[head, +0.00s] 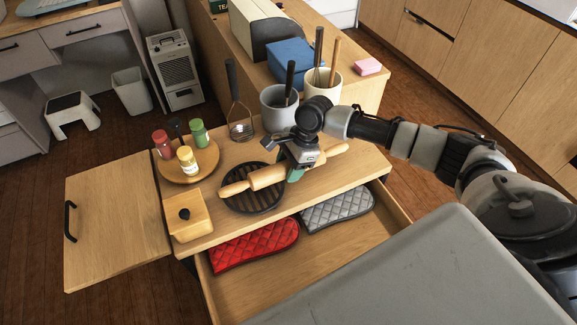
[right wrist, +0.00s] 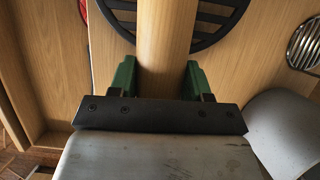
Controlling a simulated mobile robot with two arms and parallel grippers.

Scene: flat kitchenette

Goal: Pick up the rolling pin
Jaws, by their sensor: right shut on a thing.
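The rolling pin (head: 267,177) is pale wood with a handle at each end. In the head view it lies across the counter top, its left part over a black round trivet (head: 247,203). My right gripper (head: 294,174) is over its right part and shut on it. In the right wrist view the rolling pin (right wrist: 166,40) runs between the two green fingers of the right gripper (right wrist: 160,78). The head view does not clearly show whether the pin touches the trivet. My left gripper is not in view.
Two utensil crocks (head: 279,112) stand just behind the gripper. A spice turntable (head: 187,165) and a wooden box (head: 187,217) are to the left. Below, an open drawer (head: 300,265) holds a red mitt (head: 254,245) and a grey mitt (head: 338,209).

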